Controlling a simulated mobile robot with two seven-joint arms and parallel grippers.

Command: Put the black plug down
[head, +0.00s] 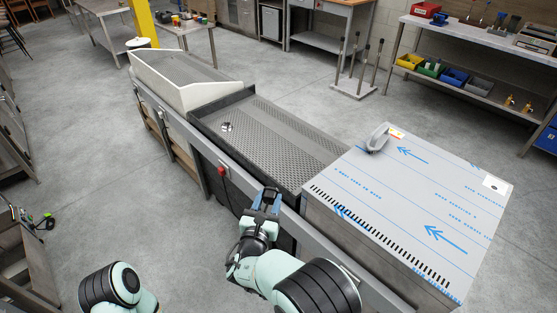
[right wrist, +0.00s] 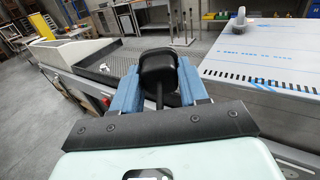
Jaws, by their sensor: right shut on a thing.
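My right gripper (head: 266,203) is in front of the near side of the long metal counter, close to its edge. Its blue fingers are shut on the black plug (right wrist: 157,70), which shows as a rounded black body between the fingertips in the right wrist view. A dark cord or stem runs from the plug back toward the palm. In the head view the plug is small and mostly hidden by the fingers. I cannot tell whether it touches the counter edge. Of my left arm only a link shows at the lower left; its gripper is out of view.
The perforated dark tray surface (head: 262,128) is largely clear, with a small item (head: 227,127) at its left. A film-covered steel box (head: 400,200) with a grey handled item (head: 377,138) stands right. A red knob (head: 222,171) juts from the counter's side.

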